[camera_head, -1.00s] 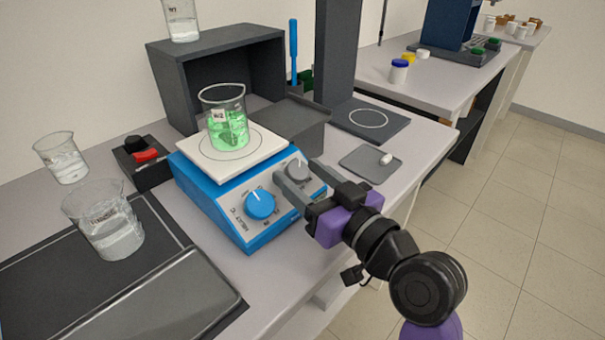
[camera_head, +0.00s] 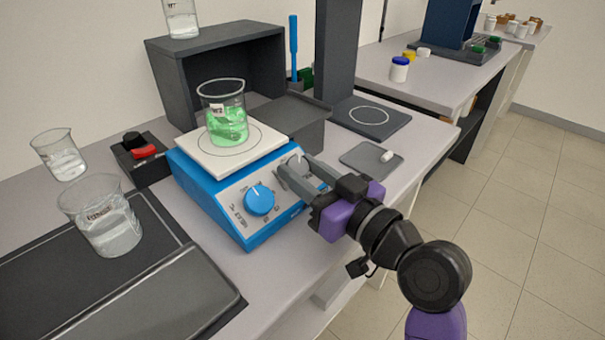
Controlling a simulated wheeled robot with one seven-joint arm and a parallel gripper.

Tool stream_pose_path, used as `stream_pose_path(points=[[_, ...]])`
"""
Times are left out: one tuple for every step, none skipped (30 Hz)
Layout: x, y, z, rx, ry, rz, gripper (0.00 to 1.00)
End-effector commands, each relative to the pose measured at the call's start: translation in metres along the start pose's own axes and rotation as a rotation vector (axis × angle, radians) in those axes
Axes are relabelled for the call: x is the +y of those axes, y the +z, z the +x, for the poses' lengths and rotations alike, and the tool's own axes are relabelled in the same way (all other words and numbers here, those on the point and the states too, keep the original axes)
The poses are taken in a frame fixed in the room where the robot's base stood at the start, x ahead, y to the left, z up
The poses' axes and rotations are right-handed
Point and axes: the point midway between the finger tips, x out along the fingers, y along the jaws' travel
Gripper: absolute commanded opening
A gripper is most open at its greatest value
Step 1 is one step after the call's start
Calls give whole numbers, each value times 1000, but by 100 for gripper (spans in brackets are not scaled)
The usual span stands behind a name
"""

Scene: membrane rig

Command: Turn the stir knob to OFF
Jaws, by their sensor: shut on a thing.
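The blue hotplate stirrer (camera_head: 222,203) stands on the bench with a white top plate (camera_head: 205,158). A beaker of green liquid (camera_head: 228,126) sits on the plate. The blue heat knob (camera_head: 259,200) is on the left of the sloped front panel. The grey stir knob (camera_head: 297,160) is on the right of that panel, mostly hidden by my fingers; its pointer cannot be read. My gripper (camera_head: 293,173) reaches in from the right, with its fingers shut on the stir knob.
A clear beaker (camera_head: 105,225) stands at the left on a dark mat, another (camera_head: 60,157) behind it. A small black box with a red switch (camera_head: 141,157) is left of the stirrer. A grey tray with a white piece (camera_head: 364,163) lies to the right. A dark shelf box (camera_head: 222,65) stands behind.

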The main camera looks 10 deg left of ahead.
Motion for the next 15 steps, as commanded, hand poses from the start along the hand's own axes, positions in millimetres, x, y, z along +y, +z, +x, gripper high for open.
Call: stream_pose_path(points=[[3, 4, 0, 3, -17, -14, 0], [4, 4, -1, 2, -31, -23, 0], [4, 4, 0, 3, -53, -38, 0], [4, 5, -1, 4, -70, -51, 0], [5, 5, 0, 4, -89, -63, 0], [6, 5, 0, 3, -115, -81, 0], [6, 5, 0, 4, -136, -96, 0], [6, 5, 0, 4, -157, -110, 0], [7, 5, 0, 4, -185, -130, 0], [7, 5, 0, 3, -208, -145, 0], [7, 4, 0, 4, -231, -160, 0], [8, 4, 0, 4, -259, -179, 0], [8, 4, 0, 3, -281, -194, 0], [8, 4, 0, 3, -303, -208, 0], [8, 4, 0, 3, -331, -227, 0]])
